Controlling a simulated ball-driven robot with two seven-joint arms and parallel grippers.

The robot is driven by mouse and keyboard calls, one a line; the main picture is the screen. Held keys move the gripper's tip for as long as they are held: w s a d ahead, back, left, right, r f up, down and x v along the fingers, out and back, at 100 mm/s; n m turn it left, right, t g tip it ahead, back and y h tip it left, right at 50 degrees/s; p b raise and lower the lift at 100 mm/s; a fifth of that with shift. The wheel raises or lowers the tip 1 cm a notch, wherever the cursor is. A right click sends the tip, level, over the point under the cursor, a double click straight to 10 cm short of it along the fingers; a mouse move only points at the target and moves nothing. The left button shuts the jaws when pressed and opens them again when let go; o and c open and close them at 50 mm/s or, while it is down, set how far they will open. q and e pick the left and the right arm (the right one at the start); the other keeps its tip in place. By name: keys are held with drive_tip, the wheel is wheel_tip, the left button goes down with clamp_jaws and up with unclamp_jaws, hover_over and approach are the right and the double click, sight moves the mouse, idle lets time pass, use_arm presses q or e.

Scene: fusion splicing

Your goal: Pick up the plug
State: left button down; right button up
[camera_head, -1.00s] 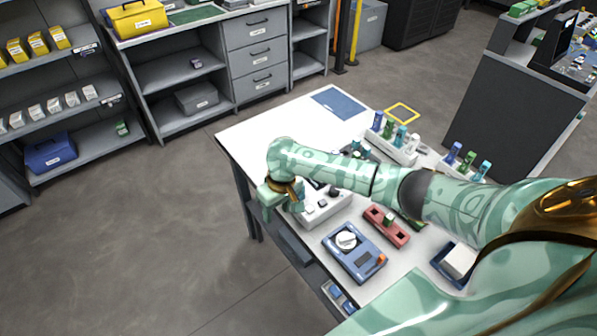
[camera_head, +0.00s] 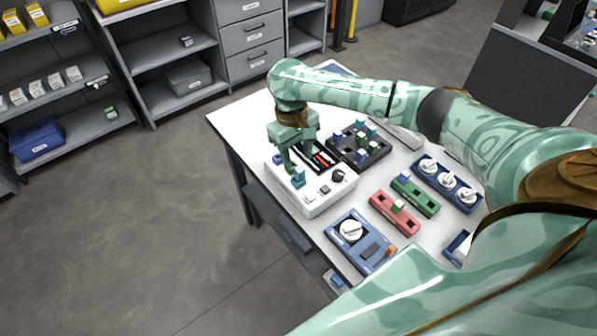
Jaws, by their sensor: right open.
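My right gripper (camera_head: 301,158) reaches down over the white device (camera_head: 311,204) near the table's left edge. Its jaws are open, with the fingers close above the device's top; I see nothing held between them. A small blue piece (camera_head: 277,159) sits at the device's far left corner, just left of the fingers. Several small plug-like pieces in blue, green and teal stand in a black tray (camera_head: 379,156) behind the device, to the right of the gripper. I cannot tell which piece is the plug. My left gripper is out of view.
A blue device with a white knob (camera_head: 351,230) is at the table's front. A red block (camera_head: 394,213), a green block (camera_head: 417,197) and a blue rack with white round parts (camera_head: 450,185) lie to the right. My right arm crosses above the table's back. The floor at left is clear.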

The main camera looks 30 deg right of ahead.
sight(300, 169)
drive_tip(key=f+b, duration=0.2)
drive_tip(key=f, duration=0.1)
drive_tip(key=s+f+b, duration=0.1)
drive_tip(key=f, duration=0.1)
drive_tip(key=shift+d+f, duration=0.1)
drive_tip(key=shift+f, duration=0.1)
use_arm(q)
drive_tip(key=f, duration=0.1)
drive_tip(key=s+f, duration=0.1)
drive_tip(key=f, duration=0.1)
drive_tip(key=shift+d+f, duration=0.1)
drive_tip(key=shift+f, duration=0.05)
use_arm(e)
drive_tip(key=shift+r, duration=0.2)
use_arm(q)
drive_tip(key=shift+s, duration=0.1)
use_arm(e)
drive_tip(key=c, duration=0.9)
drive_tip(key=shift+c, duration=0.2)
